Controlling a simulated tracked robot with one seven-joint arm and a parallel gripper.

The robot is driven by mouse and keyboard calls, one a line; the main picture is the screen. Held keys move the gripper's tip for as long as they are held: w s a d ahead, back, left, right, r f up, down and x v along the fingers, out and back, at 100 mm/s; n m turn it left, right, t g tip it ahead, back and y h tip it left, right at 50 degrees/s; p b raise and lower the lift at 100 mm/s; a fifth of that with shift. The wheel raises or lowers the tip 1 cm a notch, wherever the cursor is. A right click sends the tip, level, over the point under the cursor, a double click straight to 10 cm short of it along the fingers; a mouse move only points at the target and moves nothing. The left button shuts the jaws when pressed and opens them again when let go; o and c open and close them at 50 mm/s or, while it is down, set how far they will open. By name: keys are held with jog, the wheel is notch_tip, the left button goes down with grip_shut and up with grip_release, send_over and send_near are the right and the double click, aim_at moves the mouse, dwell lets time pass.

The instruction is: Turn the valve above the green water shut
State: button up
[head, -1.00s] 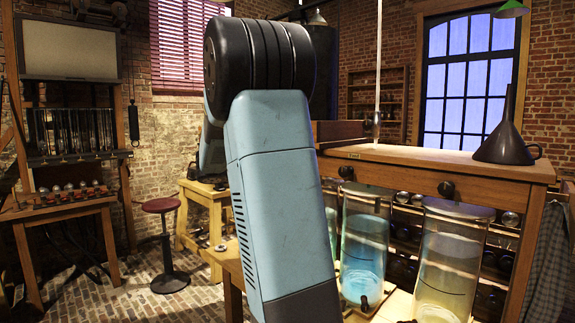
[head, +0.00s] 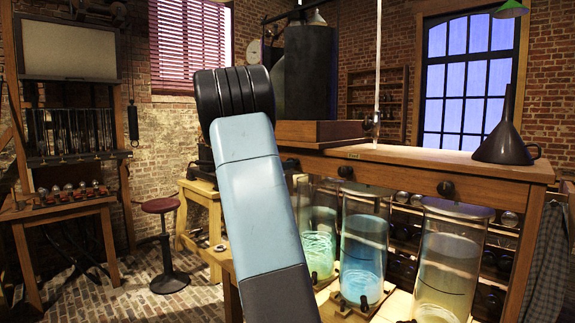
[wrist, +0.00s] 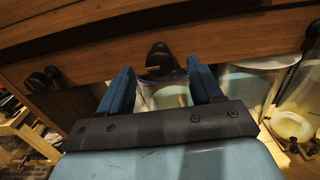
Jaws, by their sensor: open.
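The jar with green water (head: 318,240) stands left of the blue-water jar (head: 362,255) in the head view, partly behind my arm. Black valve knobs sit on the wooden front above the jars, one at the middle (head: 345,171) and one at the right (head: 446,188). In the wrist view my gripper (wrist: 161,72) is open, its two blue fingers pointing at a black valve knob (wrist: 159,57) with a brass-coloured pointer. The knob is between and just beyond the fingertips, with no clear contact. The water colour below it is unclear. The head view hides my gripper.
A jar of pale yellowish liquid (head: 448,265) stands at the right. A dark funnel (head: 507,140) rests on the wooden top (head: 400,157). In the wrist view another knob (wrist: 42,80) is at the left and more jars (wrist: 245,88) are at the right.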

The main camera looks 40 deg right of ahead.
jog(key=shift+w+d, duration=0.2)
jog(key=shift+d, duration=2.2)
